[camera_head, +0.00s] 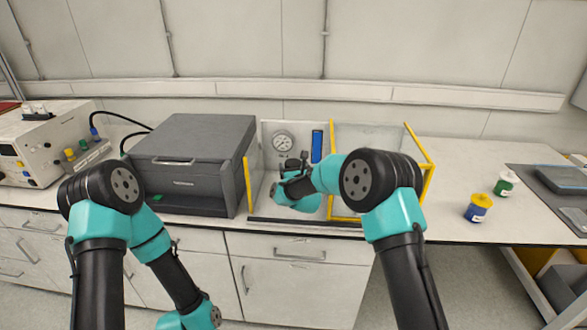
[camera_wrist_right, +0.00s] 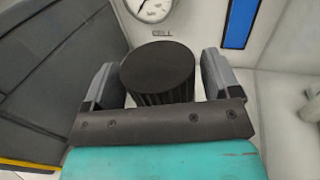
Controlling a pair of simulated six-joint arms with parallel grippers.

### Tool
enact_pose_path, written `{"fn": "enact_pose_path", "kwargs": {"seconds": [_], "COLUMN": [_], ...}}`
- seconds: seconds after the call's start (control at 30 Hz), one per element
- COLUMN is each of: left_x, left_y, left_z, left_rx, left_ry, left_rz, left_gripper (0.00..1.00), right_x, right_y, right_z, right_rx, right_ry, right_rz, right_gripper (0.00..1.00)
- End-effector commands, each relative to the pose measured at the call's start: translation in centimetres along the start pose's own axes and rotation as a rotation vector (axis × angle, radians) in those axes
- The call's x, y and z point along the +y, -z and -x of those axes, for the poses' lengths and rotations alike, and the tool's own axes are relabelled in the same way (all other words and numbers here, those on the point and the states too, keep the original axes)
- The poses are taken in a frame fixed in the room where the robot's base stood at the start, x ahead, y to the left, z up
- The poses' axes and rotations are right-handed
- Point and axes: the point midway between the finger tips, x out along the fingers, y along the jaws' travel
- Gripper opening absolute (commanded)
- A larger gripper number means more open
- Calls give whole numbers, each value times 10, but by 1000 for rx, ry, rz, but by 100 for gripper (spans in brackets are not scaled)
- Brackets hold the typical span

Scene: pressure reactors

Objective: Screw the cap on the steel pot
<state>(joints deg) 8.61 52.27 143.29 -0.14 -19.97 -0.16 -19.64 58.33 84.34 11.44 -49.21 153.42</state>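A black cap with a ribbed side (camera_wrist_right: 158,72) stands between the two fingers of my right gripper (camera_wrist_right: 160,88) in the right wrist view. One finger is on each side of it; thin gaps seem to show, and I cannot tell whether the fingers press on it. In the head view my right gripper (camera_head: 293,165) is small, inside the yellow-edged bay in front of the gauge panel. The steel pot cannot be made out in either view; whether the cap sits on it is hidden. My left arm hangs down at the lower left, its gripper out of the frame.
A round gauge (camera_head: 283,141) and a blue strip (camera_head: 317,146) are on the panel behind. Yellow-edged clear walls (camera_head: 428,182) bound the bay. A dark grey box (camera_head: 190,160) stands left.

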Motion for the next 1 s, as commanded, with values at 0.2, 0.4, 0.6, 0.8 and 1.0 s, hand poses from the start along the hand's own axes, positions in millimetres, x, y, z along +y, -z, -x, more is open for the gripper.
{"fn": "enact_pose_path", "kwargs": {"seconds": [0.2,0.4,0.6,0.8,1.0], "left_x": [0,0,0,0,0], "left_y": [0,0,0,0,0], "left_z": [0,0,0,0,0], "left_rx": [0,0,0,0,0], "left_ry": [0,0,0,0,0], "left_rz": [0,0,0,0,0], "left_gripper": [95,95,95,95,95], "right_x": [0,0,0,0,0], "right_y": [0,0,0,0,0], "right_z": [0,0,0,0,0], "right_rx": [0,0,0,0,0], "right_ry": [0,0,0,0,0], "right_rz": [0,0,0,0,0], "right_gripper": [62,42,23,4,52]}}
